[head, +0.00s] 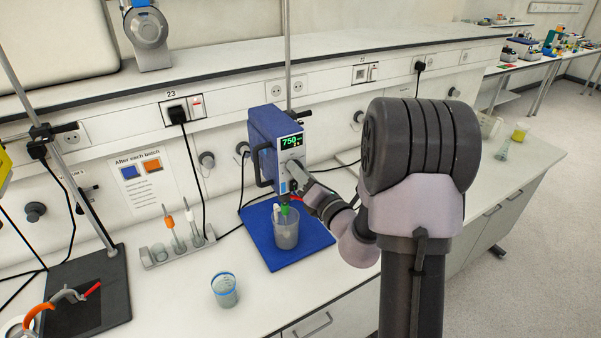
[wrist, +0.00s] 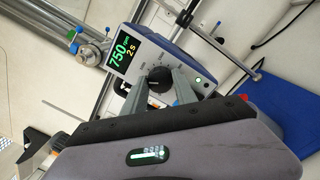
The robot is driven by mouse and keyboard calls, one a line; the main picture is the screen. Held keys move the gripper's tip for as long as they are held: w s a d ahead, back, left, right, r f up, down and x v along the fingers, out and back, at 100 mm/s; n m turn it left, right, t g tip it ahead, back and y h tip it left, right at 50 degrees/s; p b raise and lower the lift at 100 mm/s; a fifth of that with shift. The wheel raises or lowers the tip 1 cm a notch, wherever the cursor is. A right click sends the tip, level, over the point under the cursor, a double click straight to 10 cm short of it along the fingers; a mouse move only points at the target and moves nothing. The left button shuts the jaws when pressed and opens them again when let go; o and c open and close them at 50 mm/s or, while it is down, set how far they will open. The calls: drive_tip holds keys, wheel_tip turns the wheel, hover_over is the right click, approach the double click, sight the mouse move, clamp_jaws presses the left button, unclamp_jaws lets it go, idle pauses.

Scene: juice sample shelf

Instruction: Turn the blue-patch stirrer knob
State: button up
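The blue stirrer (head: 264,140) is fixed to a vertical rod above the blue patch (head: 310,236). Its lit display reads 750 in the head view, and 750 rpm with 2 s in the wrist view (wrist: 124,50). The black stirrer knob (wrist: 158,78) sits on the front face below the display; my gripper covers it in the head view. My gripper (wrist: 157,84) has one finger on each side of the knob, and the fingers look closed on it. A beaker (head: 286,232) stands on the blue patch under the stirrer, with a green part above it.
A second cup with a blue rim (head: 225,291) stands on the bench in front. A rack (head: 178,250) with orange- and white-topped tools stands at left. A dark stand base (head: 92,300) is farther left. Cables hang along the wall behind.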

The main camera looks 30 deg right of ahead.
drive_tip(key=o, duration=0.4)
drive_tip(key=shift+o, duration=0.2)
drive_tip(key=s+f+p, duration=0.1)
drive_tip(key=s+p, duration=1)
drive_tip(key=s, duration=0.6)
drive_tip(key=shift+s+d+p, duration=0.2)
drive_tip(key=shift+d+p, duration=0.1)
drive_tip(key=shift+a, duration=0.1)
